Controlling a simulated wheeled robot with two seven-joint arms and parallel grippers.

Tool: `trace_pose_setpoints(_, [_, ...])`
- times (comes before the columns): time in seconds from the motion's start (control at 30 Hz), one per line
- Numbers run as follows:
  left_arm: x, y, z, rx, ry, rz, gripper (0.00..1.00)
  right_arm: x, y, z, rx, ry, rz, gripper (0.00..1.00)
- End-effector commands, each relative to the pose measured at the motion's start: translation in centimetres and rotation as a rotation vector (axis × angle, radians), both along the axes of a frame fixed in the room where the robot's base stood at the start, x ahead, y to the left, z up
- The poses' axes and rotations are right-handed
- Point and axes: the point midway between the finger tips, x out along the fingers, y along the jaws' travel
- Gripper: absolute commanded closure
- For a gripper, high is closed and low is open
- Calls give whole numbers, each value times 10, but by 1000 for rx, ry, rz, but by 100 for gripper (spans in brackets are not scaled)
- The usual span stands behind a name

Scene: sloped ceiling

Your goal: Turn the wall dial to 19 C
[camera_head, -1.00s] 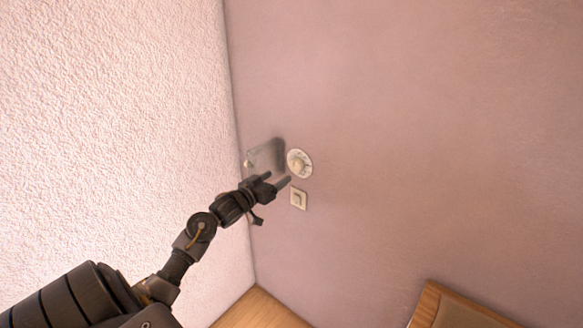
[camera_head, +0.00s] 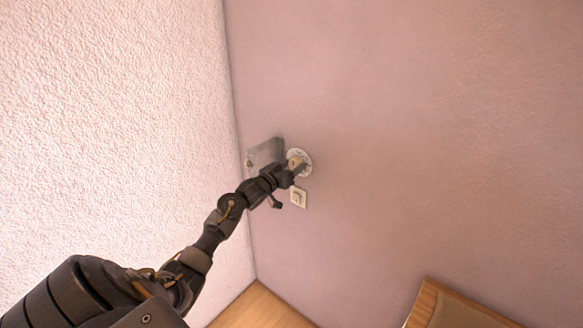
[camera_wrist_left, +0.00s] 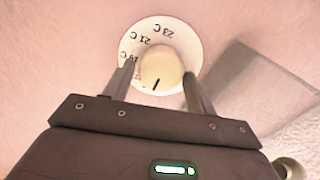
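The wall dial (camera_head: 304,153) is a round white plate on the pinkish wall, partly covered by my left gripper (camera_head: 299,168) in the head view. In the left wrist view the dial plate (camera_wrist_left: 188,42) shows 23 C, 21 C and a partly hidden 19 C beside the left-hand finger. Its cream knob (camera_wrist_left: 161,66) has a black mark pointing towards the bottom of the picture. The left gripper (camera_wrist_left: 159,68) is open, with one finger on each side of the knob. I cannot tell whether either finger touches it. My right gripper is in neither view.
A grey box-like fitting (camera_head: 266,151) is on the wall just left of the dial. The textured white wall (camera_head: 120,110) meets the dial's wall at a corner. A wooden piece of furniture (camera_head: 450,305) stands lower right.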

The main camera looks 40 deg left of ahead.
Motion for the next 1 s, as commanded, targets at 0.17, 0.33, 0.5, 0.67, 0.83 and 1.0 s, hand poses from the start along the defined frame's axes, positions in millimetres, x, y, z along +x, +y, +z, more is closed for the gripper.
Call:
trace_pose_setpoints(0.17, [0,0,0,0,0,0,67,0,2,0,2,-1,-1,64])
trace_pose_setpoints(0.33, [0,0,0,2,0,0,76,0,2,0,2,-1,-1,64])
trace_pose_setpoints(0.5, [0,0,0,28,1,0,76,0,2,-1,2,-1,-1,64])
trace_pose_setpoints(0.67, [0,0,0,102,2,0,76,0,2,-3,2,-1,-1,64])
trace_pose_setpoints(0.83, [0,-1,-1,231,5,0,76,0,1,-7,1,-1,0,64])
trace_pose_setpoints(1.0, [0,-1,-1,390,7,0,76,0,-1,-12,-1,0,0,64])
